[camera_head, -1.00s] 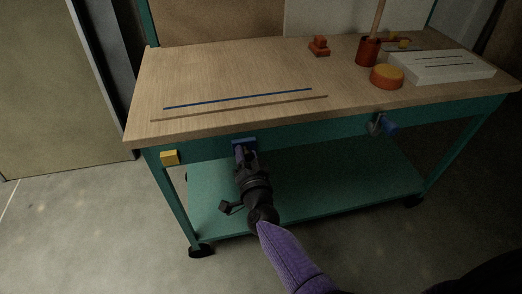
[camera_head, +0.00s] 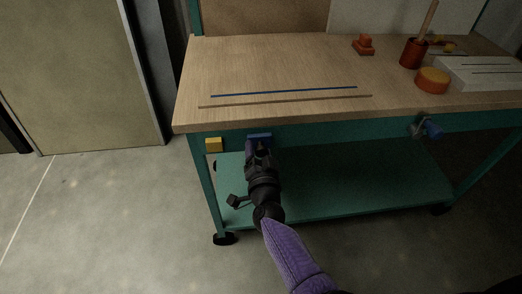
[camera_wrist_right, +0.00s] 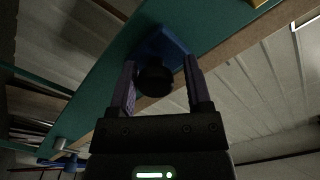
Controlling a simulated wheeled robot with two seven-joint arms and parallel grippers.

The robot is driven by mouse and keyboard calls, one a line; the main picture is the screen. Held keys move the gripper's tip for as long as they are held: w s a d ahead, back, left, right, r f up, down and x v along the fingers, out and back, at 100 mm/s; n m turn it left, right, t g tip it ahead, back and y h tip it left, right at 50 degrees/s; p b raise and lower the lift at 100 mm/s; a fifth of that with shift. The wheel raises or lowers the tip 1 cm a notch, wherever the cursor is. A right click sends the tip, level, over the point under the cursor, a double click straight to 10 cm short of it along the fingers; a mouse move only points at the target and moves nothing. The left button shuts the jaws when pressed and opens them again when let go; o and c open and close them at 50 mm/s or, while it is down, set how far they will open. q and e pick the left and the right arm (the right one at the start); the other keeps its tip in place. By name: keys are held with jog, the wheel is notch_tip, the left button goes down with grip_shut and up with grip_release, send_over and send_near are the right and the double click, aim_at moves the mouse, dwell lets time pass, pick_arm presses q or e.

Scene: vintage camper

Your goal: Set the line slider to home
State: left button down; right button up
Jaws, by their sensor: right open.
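The line slider looks to be the blue block (camera_head: 259,136) on the teal front rail of the workbench, a short way right of a yellow block (camera_head: 213,145). In the right wrist view the blue block (camera_wrist_right: 172,45) carries a dark round knob (camera_wrist_right: 154,78). My right gripper (camera_head: 259,146) is at the blue block. In the wrist view its two fingers (camera_wrist_right: 160,75) are open, one on each side of the knob; I cannot tell whether either touches it. My left gripper is not in view.
A blue strip (camera_head: 285,92) and a brown strip (camera_head: 285,101) lie along the wooden benchtop (camera_head: 250,65). A grey-blue clamp or handle (camera_head: 428,128) juts from the rail at right. The lower teal shelf (camera_head: 350,180) is bare. Floor left of the bench is clear.

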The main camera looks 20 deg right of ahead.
jog(key=shift+o, duration=0.8)
jog(key=shift+d, duration=0.1)
jog(key=shift+s+r, duration=0.1)
jog(key=shift+s, duration=0.15)
jog(key=p+v, duration=0.3)
jog(key=v, duration=0.6)
jog(key=shift+s+a+p, duration=0.2)
jog(key=shift+p, duration=0.2)
